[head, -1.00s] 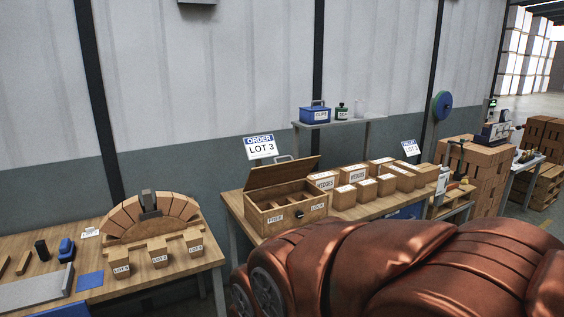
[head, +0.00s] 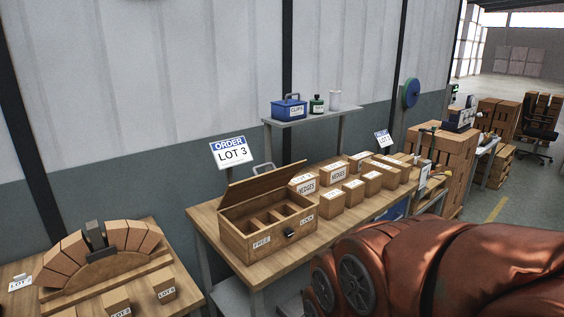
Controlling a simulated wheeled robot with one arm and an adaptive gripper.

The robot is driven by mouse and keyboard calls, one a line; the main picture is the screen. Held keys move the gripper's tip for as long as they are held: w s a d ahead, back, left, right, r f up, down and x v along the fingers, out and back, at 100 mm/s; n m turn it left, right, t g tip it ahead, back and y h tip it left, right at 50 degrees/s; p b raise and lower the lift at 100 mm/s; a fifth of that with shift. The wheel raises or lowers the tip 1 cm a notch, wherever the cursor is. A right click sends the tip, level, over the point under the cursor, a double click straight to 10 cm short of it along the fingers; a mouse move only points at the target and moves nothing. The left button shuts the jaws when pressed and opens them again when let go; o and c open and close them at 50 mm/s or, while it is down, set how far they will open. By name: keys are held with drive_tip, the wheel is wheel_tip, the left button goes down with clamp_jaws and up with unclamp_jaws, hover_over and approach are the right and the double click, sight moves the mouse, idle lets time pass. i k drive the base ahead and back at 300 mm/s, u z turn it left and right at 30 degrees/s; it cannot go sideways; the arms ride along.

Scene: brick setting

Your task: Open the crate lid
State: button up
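The wooden crate (head: 251,246) stands on the near left end of the right-hand workbench. Its lid (head: 266,187) is tilted up and leans back at the rear, so the compartments inside show. The front carries a FREE label, a LOCK label and a dark latch (head: 290,234) between them. My copper-coloured arm fills the lower right of the head view, in front of the bench. My gripper is not in view.
Several labelled boxes (head: 335,174) stand right of the crate. An ORDER LOT 3 sign (head: 230,151) and a shelf (head: 312,117) with a blue case (head: 289,110) are behind. A brick arch (head: 105,265) sits on the left bench, with a gap between benches.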

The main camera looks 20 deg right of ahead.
sight(236, 193)
drive_tip(key=u, duration=0.05)
drive_tip(key=i, duration=0.6)
drive_tip(key=u, duration=0.95)
drive_tip(key=i, duration=0.5)
drive_tip(key=u, duration=0.6)
